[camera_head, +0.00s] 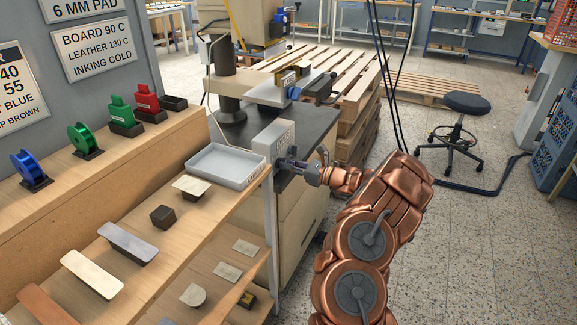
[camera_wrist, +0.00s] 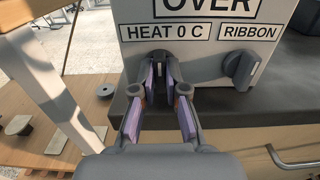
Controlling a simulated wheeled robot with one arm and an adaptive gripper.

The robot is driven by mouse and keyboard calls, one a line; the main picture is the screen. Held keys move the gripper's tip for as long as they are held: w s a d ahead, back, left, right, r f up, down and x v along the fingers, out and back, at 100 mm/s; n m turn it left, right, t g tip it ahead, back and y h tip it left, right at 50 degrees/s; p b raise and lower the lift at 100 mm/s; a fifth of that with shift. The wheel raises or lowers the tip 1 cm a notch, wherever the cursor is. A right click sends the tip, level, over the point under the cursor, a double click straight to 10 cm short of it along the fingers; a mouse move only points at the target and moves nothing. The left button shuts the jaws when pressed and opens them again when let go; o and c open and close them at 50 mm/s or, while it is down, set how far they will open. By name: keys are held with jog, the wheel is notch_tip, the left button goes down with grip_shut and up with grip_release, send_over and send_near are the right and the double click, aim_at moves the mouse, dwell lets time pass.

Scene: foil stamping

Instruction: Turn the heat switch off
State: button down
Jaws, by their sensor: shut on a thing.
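The light grey control box (camera_head: 268,138) stands at the edge of the dark bench top, and its panel (camera_wrist: 205,55) fills the upper part of the wrist view. The dark heat switch (camera_wrist: 158,59) sits under a label reading "HEAT 0 C". My gripper (camera_wrist: 160,80) has its two purple-padded fingers on either side of this knob and is shut on it. The fingers hide part of the knob, so its exact angle is hard to read. In the head view my gripper (camera_head: 292,163) reaches the box from the right.
A second dark knob (camera_wrist: 239,69) under "RIBBON" stands close right of my gripper. A grey tray (camera_head: 225,165) lies on the wooden bench left of the box. The stamping press (camera_head: 270,88) stands behind.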

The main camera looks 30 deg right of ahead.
jog(key=c, duration=1.2)
grip_release()
jog(key=v, duration=1.2)
